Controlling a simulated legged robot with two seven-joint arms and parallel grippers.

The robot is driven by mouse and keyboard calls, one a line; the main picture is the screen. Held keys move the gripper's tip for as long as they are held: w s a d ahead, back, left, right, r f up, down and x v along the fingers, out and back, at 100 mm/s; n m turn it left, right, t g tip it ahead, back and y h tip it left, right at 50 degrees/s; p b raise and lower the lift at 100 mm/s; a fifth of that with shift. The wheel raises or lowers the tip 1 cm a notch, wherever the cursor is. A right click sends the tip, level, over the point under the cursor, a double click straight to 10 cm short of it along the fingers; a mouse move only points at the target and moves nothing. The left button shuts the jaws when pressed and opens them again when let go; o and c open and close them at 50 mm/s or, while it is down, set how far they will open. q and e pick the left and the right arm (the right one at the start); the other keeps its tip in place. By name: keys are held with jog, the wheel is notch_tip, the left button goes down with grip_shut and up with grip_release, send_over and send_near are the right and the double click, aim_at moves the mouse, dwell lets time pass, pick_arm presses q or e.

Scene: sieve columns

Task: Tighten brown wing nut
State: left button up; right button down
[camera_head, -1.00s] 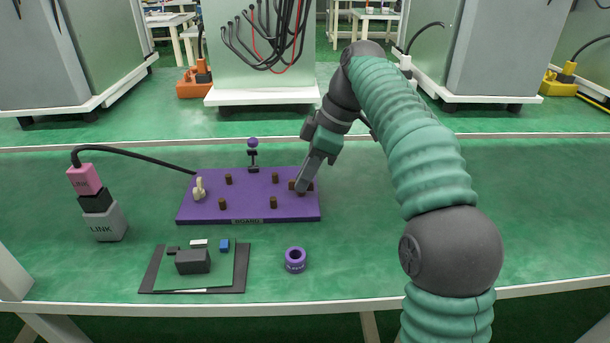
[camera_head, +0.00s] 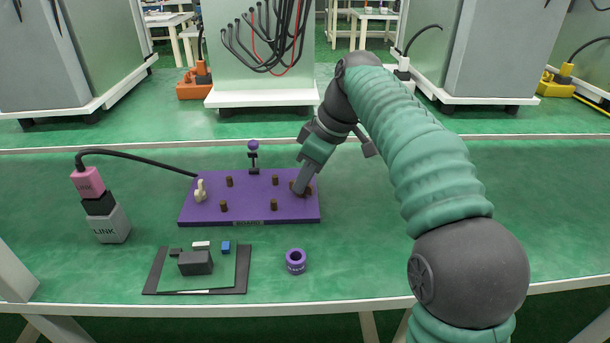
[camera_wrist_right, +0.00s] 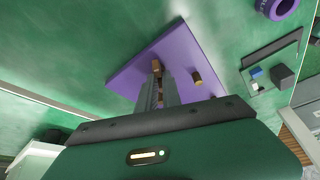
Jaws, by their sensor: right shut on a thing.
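The brown wing nut (camera_head: 307,190) sits at the right end of the purple board (camera_head: 250,210), mostly hidden by my right gripper (camera_head: 298,190). My right gripper reaches down onto it from above, tilted, with its fingers shut on it. In the right wrist view the fingers (camera_wrist_right: 161,84) stand over the purple board (camera_wrist_right: 150,58), with a brown piece (camera_wrist_right: 157,65) at their tips. Several brown pegs (camera_head: 230,182) and a cream wing-shaped piece (camera_head: 200,191) stand on the board. My left gripper is not in view.
A pink, black and grey LINK connector stack (camera_head: 108,217) with a black cable stands left of the board. A dark tray (camera_head: 236,289) with small blocks and a purple ring (camera_head: 295,261) lie in front. The table to the right is clear.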

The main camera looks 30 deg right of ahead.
jog(key=m+p, duration=0.1)
jog(key=m+h+p, duration=0.1)
jog(key=m, duration=0.1)
jog(key=r+m+t+p, duration=0.1)
jog(key=shift+w+a+m+h, duration=0.1)
jog(key=shift+a+m+h, duration=0.15)
jog(key=shift+m+h, duration=0.05)
jog(key=m+h+p, duration=0.1)
jog(key=m+p, duration=0.3)
jog(key=shift+h, duration=0.4)
jog(key=shift+w+f+m+g+h+p, duration=0.1)
jog(key=shift+m+h+p, duration=0.1)
jog(key=shift+m+p, duration=0.4)
jog(key=shift+s+f+m+g+h+p, duration=0.1)
jog(key=shift+m+h+p, duration=0.1)
jog(key=shift+m+p, duration=0.4)
jog(key=shift+w+m+g+h+p, duration=0.1)
jog(key=shift+m+h+p, duration=0.1)
jog(key=shift+m+p, duration=0.4)
jog(key=shift+m, duration=0.3)
jog(key=c, duration=1.5)
grip_release()
jog(key=shift+f, duration=0.2)
